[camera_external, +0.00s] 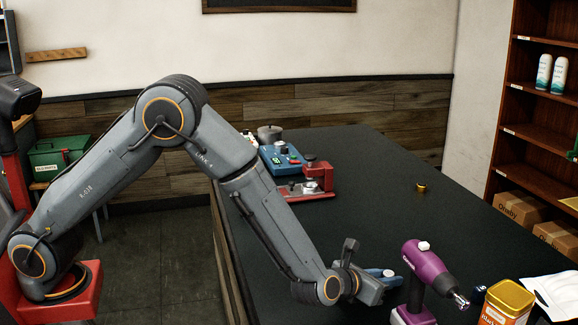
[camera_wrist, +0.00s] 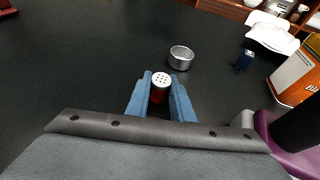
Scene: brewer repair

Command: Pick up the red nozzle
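The red nozzle (camera_wrist: 158,97) stands between the two blue fingers of my gripper (camera_wrist: 161,92) in the wrist view. Its pale round top with several small holes faces up toward the camera. The fingers lie close along both of its sides, and I cannot tell whether they press on it. In the external view my gripper (camera_external: 385,276) is low over the dark table (camera_external: 330,220), near its front edge.
A purple power tool (camera_external: 425,262) stands just right of my gripper. A yellow tin (camera_external: 508,300) and a small dark blue item (camera_wrist: 244,60) are farther right. A metal ring (camera_wrist: 181,57) lies just beyond the nozzle.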

